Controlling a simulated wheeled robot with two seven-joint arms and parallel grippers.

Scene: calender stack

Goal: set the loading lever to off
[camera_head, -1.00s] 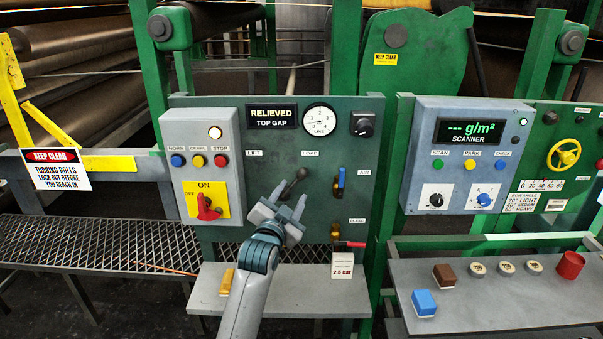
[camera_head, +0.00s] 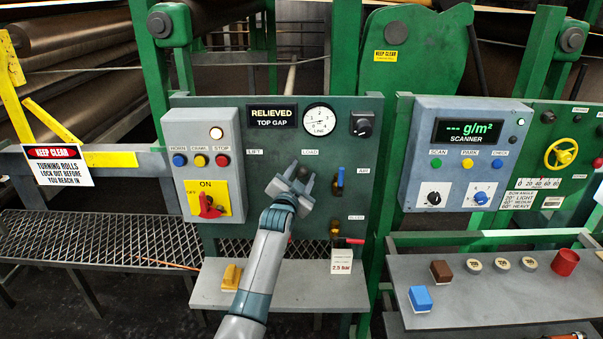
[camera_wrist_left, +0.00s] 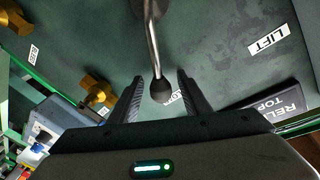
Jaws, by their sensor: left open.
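The loading lever (camera_head: 303,171) is on the green panel under the LOAD label, between the LIFT and LOAD labels. Its metal rod and dark round knob (camera_wrist_left: 160,92) show clearly in the left wrist view. My left gripper (camera_head: 300,172) is at the lever, with its arm reaching up from below. In the left wrist view the fingers (camera_wrist_left: 160,80) are open, one on each side of the knob, with gaps visible. The gripper hides part of the lever and its base in the head view. My right gripper is not seen.
Left of the lever is a grey box with a red ON/OFF switch (camera_head: 209,207). Right of it are a blue-handled valve (camera_head: 340,178) and a lower brass valve with a red handle (camera_head: 350,240). A grey shelf (camera_head: 290,290) juts out below, holding a yellow block (camera_head: 231,277).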

